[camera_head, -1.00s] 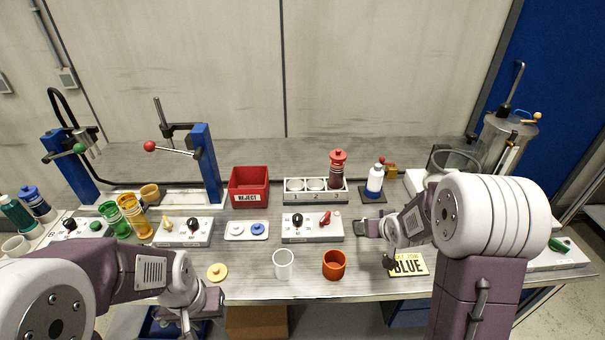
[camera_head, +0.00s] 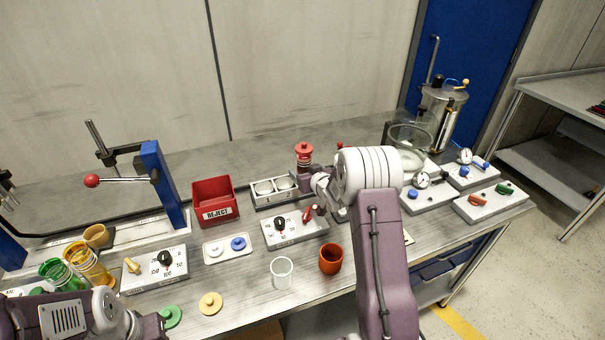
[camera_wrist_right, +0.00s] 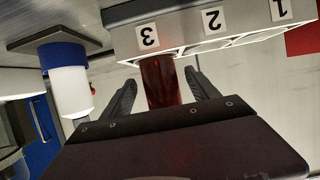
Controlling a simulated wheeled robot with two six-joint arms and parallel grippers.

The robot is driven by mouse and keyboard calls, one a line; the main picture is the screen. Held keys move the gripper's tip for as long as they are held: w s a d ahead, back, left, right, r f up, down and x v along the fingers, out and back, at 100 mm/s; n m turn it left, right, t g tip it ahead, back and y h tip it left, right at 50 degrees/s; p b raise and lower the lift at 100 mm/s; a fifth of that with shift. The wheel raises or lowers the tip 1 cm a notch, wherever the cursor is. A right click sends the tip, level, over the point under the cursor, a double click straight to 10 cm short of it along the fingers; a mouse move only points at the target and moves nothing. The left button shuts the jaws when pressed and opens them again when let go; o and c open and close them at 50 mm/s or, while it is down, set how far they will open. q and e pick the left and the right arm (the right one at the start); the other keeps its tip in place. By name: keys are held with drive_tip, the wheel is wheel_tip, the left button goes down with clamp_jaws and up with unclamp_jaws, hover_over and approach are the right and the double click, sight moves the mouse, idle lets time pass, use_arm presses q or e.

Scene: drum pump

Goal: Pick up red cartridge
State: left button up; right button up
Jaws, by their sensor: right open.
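The red cartridge (camera_head: 304,154) stands upright at slot 3, the right end of the numbered rack (camera_head: 268,199). In the right wrist view the dark red cartridge body (camera_wrist_right: 158,82) lies between the two fingers of my right gripper (camera_wrist_right: 160,84). The fingers are apart, one on each side of it, with visible gaps. In the head view my right gripper (camera_head: 308,178) is at the cartridge's lower part and hides it. My left gripper (camera_head: 151,324) is at the bottom left, partly cut off; its fingers are unclear.
A red reject bin (camera_head: 215,203) is left of the rack. A control box (camera_head: 293,231) with a black knob is in front of it. A white cup (camera_head: 282,273) and an orange cup (camera_head: 331,259) stand near the front edge. A blue-banded white bottle (camera_wrist_right: 66,82) stands beside the cartridge in the wrist view.

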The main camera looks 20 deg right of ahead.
sight(303, 147)
drive_tip(key=x, duration=0.4)
drive_tip(key=shift+w+f, duration=0.1)
drive_tip(key=shift+a, duration=0.1)
drive_tip(key=shift+c, duration=0.9)
clamp_jaws()
wheel_tip(303, 147, up, 10)
drive_tip(key=shift+f+p, duration=0.2)
drive_tip(key=shift+p, duration=0.6)
drive_tip(key=shift+r, duration=0.35)
